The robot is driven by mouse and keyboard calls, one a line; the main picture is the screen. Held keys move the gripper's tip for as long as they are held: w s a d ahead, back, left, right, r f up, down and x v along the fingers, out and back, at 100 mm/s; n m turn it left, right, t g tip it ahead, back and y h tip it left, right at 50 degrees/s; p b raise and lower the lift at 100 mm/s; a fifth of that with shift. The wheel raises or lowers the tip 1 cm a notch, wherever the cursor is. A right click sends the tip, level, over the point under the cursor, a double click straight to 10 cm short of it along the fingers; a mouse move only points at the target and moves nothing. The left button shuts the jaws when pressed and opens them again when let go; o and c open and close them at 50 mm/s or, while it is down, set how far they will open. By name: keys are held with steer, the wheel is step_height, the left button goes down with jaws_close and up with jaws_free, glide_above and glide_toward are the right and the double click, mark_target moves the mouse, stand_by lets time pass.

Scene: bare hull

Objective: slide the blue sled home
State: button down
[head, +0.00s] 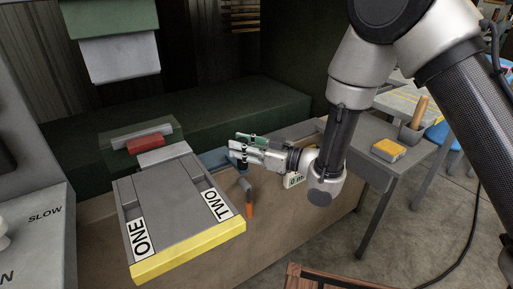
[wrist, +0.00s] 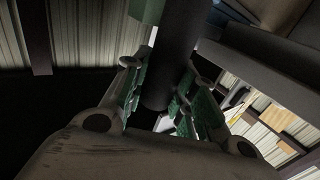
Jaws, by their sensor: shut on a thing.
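The grey board (head: 178,212) has two channels marked ONE (head: 141,237) and TWO (head: 216,204) and a yellow front edge (head: 190,250). The blue sled (head: 213,160) sits at the far right end of the board, on the side of channel TWO, partly hidden by my gripper. My gripper (head: 244,152) is beside it, shut on a dark upright post that shows between the green finger pads in the wrist view (wrist: 172,70). The post appears to be the blue sled's handle; its join to the sled is hidden.
A red block (head: 150,143) lies behind a pale block (head: 163,154) at the far end of channel ONE.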

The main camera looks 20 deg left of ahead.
steer(key=shift+s+a, duration=1.25)
steer(key=shift+s, duration=0.3)
steer(key=c, duration=1.1)
jaws_free()
steer(key=shift+s+a, duration=0.1)
steer(key=shift+c, duration=0.2)
steer(key=d, duration=0.7)
steer(key=shift+s+d, duration=0.25)
steer(key=shift+s, duration=0.15)
